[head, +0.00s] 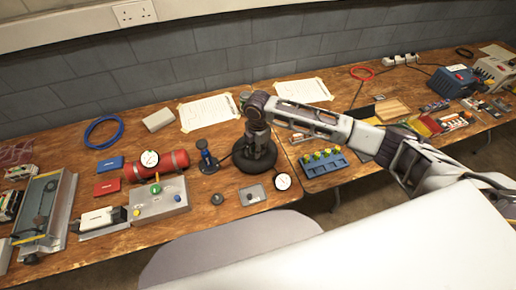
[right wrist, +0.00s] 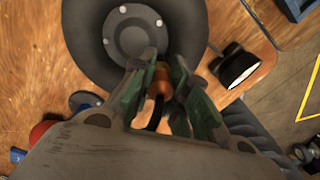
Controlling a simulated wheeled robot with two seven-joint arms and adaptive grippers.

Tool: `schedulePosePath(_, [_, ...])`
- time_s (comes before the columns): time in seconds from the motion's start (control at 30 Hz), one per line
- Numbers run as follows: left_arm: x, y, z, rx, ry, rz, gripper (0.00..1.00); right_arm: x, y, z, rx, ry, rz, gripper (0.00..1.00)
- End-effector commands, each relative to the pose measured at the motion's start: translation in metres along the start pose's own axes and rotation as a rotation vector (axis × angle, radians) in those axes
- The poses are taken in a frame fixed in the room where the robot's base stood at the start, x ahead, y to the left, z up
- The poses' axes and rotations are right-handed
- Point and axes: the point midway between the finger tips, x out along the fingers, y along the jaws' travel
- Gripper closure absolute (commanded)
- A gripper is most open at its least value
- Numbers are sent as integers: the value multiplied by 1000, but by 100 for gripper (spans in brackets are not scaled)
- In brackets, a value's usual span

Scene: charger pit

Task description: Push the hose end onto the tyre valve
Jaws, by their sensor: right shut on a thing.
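The black tyre (head: 251,168) lies flat on the wooden bench in the middle of the head view. In the right wrist view the tyre (right wrist: 84,58) fills the top left, with its grey hub (right wrist: 131,32) and wheel nuts facing me. My right gripper (head: 257,150) points down over the tyre. In the right wrist view the gripper (right wrist: 160,78) has its green-padded fingers shut on the orange hose end (right wrist: 158,84), with black hose (right wrist: 155,117) trailing from it. The hose end is at the tyre's lower edge in that view. I cannot make out the valve. My left gripper is not in view.
A blue tray (head: 324,168) with yellow-green pieces is to the right.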

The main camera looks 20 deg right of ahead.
Motion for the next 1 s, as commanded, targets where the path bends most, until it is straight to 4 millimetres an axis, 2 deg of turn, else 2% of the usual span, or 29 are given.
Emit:
schedulePosePath(0.87, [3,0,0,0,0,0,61,11,0,0,-1,0,-1,100])
schedulePosePath(0.9, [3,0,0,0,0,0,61,11,0,0,-1,0,0,82])
schedulePosePath(1.0, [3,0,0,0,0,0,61,11,0,0,0,0,0,69])
